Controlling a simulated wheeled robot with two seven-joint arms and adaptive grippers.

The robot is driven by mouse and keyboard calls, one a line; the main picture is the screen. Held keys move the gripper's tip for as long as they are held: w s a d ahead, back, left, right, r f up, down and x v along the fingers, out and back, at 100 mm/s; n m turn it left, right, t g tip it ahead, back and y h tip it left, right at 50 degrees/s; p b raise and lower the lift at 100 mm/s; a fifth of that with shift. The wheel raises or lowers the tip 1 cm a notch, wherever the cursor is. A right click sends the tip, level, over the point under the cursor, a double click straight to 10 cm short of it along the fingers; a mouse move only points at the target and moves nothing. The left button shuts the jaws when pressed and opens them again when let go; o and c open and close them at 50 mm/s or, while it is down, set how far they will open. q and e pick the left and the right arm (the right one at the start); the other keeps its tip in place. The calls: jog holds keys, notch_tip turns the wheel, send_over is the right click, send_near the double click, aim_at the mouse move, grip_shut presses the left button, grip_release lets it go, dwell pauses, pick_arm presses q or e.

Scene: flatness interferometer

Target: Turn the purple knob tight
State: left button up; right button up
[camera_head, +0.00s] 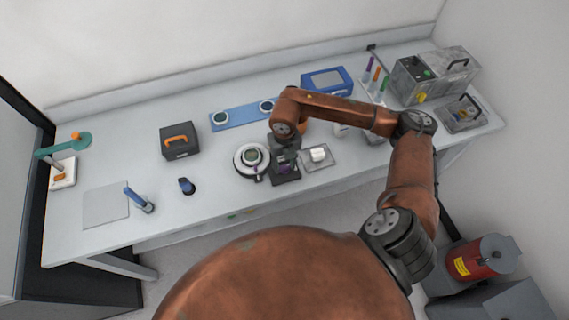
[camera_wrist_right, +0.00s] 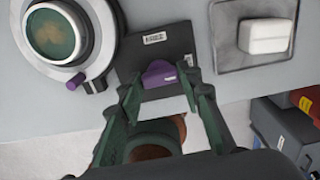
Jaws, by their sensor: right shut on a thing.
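A purple knob (camera_wrist_right: 159,74) sits on a dark block (camera_wrist_right: 150,45) with a white label, at the front edge of the bench. The block also shows in the head view (camera_head: 286,179), partly under my arm. My right gripper (camera_wrist_right: 161,80) reaches over the block with one finger on each side of the knob and is shut on it. A smaller purple peg (camera_wrist_right: 76,82) sticks out of the round white instrument (camera_wrist_right: 104,52) beside the block. How tight the knob is cannot be seen. My left gripper is not in view.
Right of the block is a grey tray (camera_head: 329,162) with a white piece (camera_head: 318,155). A blue plate (camera_head: 240,116) with rings lies behind. A black case (camera_head: 180,141) with an orange handle stands left.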

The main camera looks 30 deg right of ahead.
aim_at(284, 167)
jog(key=o, duration=1.2)
jog(key=shift+c, duration=0.2)
jog(key=shift+r, duration=0.1)
notch_tip(284, 167, up, 12)
jog(key=shift+a, duration=0.1)
